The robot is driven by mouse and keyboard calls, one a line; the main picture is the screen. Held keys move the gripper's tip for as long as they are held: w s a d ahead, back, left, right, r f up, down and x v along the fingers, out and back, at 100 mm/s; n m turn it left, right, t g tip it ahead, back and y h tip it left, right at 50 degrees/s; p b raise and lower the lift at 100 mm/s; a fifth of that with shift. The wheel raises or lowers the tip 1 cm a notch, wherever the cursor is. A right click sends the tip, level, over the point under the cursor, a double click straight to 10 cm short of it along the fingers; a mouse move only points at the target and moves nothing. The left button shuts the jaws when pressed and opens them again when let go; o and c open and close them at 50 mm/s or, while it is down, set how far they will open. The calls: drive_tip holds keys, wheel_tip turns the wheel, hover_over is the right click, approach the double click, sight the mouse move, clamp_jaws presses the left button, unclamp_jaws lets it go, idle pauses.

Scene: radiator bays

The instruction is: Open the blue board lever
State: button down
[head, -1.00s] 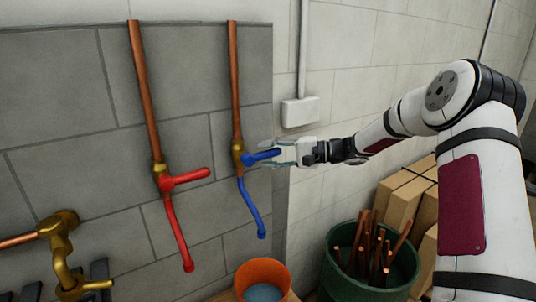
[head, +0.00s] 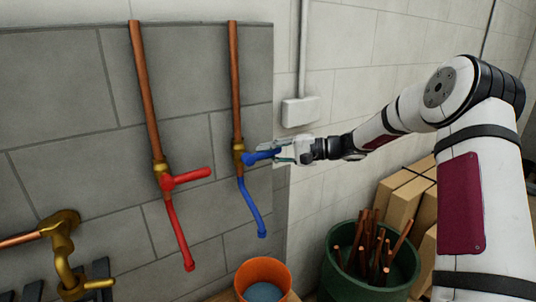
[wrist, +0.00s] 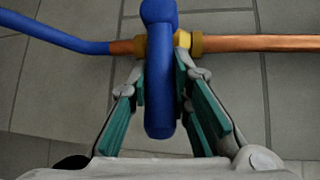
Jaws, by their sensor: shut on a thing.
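The blue board lever (head: 256,157) is on a brass valve of the right copper pipe on the grey tiled board. Its handle sticks out to the right, roughly across the upright pipe. My gripper (head: 272,152) reaches in from the right and is shut on the handle. In the wrist view the blue handle (wrist: 158,100) lies between my two teal-padded fingers (wrist: 157,88). The near fingers and handle overlap in the head view, so the exact contact is partly hidden.
A red lever (head: 187,178) is on the left copper pipe, with a brass tap (head: 62,240) at lower left. An orange bucket (head: 262,275) and a green tub (head: 345,285) with copper pipe pieces stand below. Cardboard boxes (head: 402,200) are behind my arm.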

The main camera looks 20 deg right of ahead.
wheel_tip(320, 180, up, 2)
drive_tip(key=shift+s+a+n+h+p, duration=0.15)
drive_tip(key=shift+n+h+p, duration=0.3)
drive_tip(key=shift+n+h, duration=0.65)
drive_tip(key=shift+s+a+r+n+h, duration=0.1)
drive_tip(key=shift+a+r+n+h, duration=0.25)
drive_tip(key=shift+h, duration=0.55)
drive_tip(key=shift+s+a+r+n+h, duration=0.15)
drive_tip(key=shift+r+n+h, duration=0.4)
drive_tip(key=shift+h, duration=0.35)
drive_tip(key=shift+w, duration=0.1)
drive_tip(key=c, duration=1.4)
unclamp_jaws()
drive_tip(key=shift+c, duration=0.2)
drive_tip(key=shift+r, duration=0.1)
drive_tip(key=v, duration=1.2)
